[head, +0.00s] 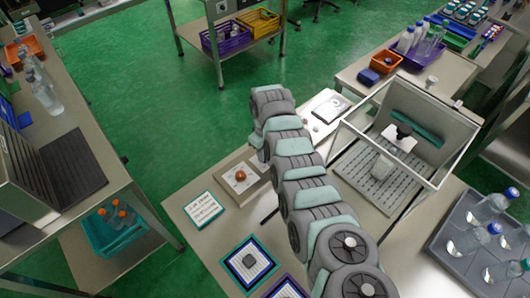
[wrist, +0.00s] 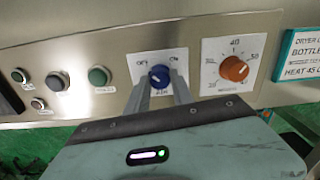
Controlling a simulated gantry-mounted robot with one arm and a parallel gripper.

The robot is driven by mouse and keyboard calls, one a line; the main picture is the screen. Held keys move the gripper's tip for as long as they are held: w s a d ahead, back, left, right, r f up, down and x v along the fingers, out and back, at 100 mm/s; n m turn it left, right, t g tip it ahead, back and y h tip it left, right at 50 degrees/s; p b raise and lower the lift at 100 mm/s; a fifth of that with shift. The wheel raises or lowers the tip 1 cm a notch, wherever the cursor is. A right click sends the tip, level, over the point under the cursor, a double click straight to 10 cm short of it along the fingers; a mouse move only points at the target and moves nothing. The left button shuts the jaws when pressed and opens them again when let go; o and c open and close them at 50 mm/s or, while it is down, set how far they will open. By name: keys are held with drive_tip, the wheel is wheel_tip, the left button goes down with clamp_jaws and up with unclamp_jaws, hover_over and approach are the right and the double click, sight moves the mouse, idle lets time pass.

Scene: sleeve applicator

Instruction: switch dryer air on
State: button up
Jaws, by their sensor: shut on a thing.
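The blue knob (wrist: 159,74) sits on a pale plate on the metal control panel in the wrist view, with OFF on its left, ON on its right and AIR below. My gripper (wrist: 160,84) has one finger on each side of this knob and is shut on it. The direction the knob points is hard to make out between the fingers. In the head view my arm hides the blue knob and my gripper.
Right of the blue knob is an orange dial (wrist: 234,69) with numbers, also in the head view (head: 240,175). A teal-edged sign (wrist: 301,54) stands farther right. Green buttons (wrist: 98,75) and others are on the left. A clear-walled box (head: 400,150) stands beside my arm.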

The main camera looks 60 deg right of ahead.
clamp_jaws()
drive_tip(key=shift+m, duration=0.4)
drive_tip(key=m+p, duration=0.1)
drive_tip(key=m, duration=0.7)
drive_tip(key=shift+m, duration=0.3)
drive_tip(key=m+b, duration=0.2)
drive_tip(key=m, duration=0.1)
drive_tip(key=shift+f+m, duration=0.15)
drive_tip(key=shift+m, duration=0.15)
drive_tip(key=m+b, duration=0.2)
drive_tip(key=m, duration=0.1)
drive_tip(key=shift+m+b, duration=0.75)
drive_tip(key=shift+m, duration=0.15)
